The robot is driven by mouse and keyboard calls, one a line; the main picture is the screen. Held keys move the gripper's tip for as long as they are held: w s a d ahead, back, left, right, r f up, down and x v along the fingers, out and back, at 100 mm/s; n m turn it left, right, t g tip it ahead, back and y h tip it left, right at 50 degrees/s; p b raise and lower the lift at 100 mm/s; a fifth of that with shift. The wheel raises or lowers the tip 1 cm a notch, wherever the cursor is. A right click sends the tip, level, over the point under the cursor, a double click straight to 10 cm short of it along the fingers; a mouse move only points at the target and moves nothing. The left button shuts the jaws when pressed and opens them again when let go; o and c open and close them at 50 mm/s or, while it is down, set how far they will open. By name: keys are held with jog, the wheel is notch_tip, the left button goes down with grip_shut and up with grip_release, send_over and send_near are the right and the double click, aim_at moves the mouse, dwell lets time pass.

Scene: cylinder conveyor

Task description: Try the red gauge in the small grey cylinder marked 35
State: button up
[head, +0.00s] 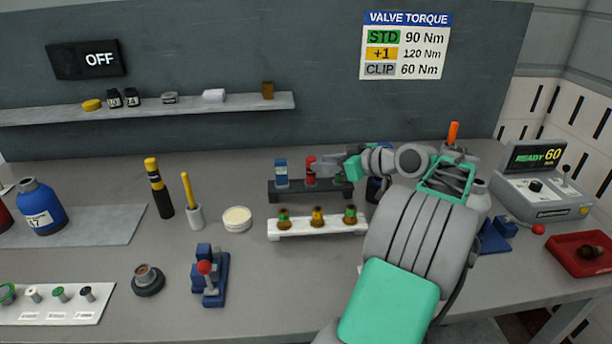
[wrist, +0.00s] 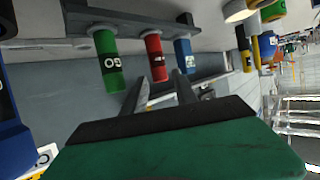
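The red gauge (head: 311,171) stands in a dark rack (head: 290,193), between a blue gauge (head: 281,172) and a green one mostly hidden behind my gripper. My gripper (head: 328,168) is level with the red gauge, close to it. In the wrist view, my gripper (wrist: 160,82) is open, and the red gauge (wrist: 154,52) is just ahead, roughly in line with the gap between the fingers. The green gauge (wrist: 108,62) and blue gauge (wrist: 183,56) flank it. I cannot make out a small grey cylinder marked 35; my arm hides part of the bench.
A white rack (head: 290,234) with several brass pieces stands in front of the dark rack. A blue cylinder (head: 40,207) marked 17 stands at left. A blue clamp (head: 215,280), a cream-filled dish (head: 237,219) and a red tray (head: 580,262) are on the bench. The front middle is partly clear.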

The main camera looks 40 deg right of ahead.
aim_at(311, 175)
jog(key=x, duration=0.5)
jog(key=shift+w+d+p, duration=0.1)
jog(key=shift+w+p, duration=0.15)
jog(key=shift+p, duration=0.05)
jog(key=shift+c, duration=0.2)
grip_shut()
jog(key=shift+r, duration=0.1)
